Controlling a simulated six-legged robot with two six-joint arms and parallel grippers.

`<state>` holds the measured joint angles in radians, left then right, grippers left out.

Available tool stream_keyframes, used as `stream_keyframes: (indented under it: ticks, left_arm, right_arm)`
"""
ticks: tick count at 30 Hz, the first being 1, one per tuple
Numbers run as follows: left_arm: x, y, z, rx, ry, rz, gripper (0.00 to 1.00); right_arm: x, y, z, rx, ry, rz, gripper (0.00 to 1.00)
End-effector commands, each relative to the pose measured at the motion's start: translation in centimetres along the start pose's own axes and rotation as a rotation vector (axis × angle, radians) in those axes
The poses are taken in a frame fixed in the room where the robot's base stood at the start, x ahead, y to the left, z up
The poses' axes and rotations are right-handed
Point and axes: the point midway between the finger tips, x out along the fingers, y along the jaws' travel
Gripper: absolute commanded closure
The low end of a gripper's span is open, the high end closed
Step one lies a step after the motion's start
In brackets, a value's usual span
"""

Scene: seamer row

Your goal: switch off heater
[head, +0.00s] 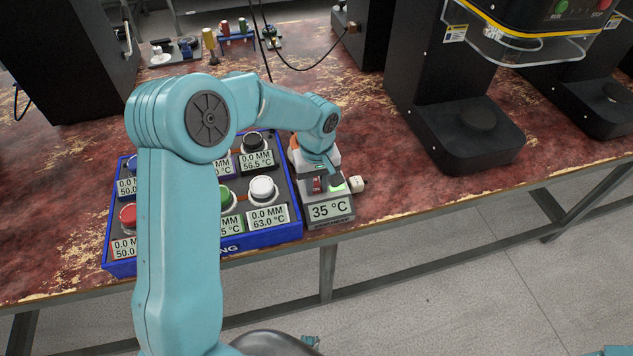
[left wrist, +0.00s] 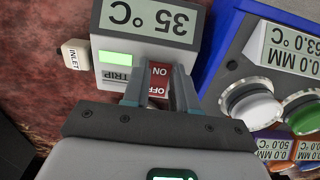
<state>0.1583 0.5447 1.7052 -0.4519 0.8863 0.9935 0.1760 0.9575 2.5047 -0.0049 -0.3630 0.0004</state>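The heater (head: 330,208) is a grey box with a 35 °C display at the table's front edge. In the left wrist view the heater (left wrist: 103,68) shows upside down, with a lit green TRIP lamp (left wrist: 116,58) and a red ON/OFF rocker switch (left wrist: 159,80). My left gripper (head: 327,183) is over the heater's top. In the wrist view its fingers (left wrist: 160,85) stand apart, one on each side of the switch, with nothing held. Whether the tips touch the heater, I cannot tell. The switch's tilt is unclear. My right gripper does not show.
A blue tray (head: 262,236) with several coloured-topped jars and temperature labels stands left of the heater. A white INLET block (head: 357,184) sits at its right side. Black machines (head: 468,130) stand further right. The tabletop between is clear.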

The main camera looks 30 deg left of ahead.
Motion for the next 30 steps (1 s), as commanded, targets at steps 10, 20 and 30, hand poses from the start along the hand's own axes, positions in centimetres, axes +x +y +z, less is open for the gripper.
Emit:
stream_keyframes:
  ticks: [10,20,30]
  left_arm:
    - [-1.0,-0.1,-0.5,-0.005,-0.124,-0.005,1.0]
    - [-0.4,0.0,-0.9,0.0,-0.26,0.0,1.0]
    - [-0.4,0.0,-0.9,0.0,-0.258,0.0,0.47]
  right_arm:
    - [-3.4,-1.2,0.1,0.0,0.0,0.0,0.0]
    - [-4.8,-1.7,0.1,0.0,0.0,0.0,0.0]
    - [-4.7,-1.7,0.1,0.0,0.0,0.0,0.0]
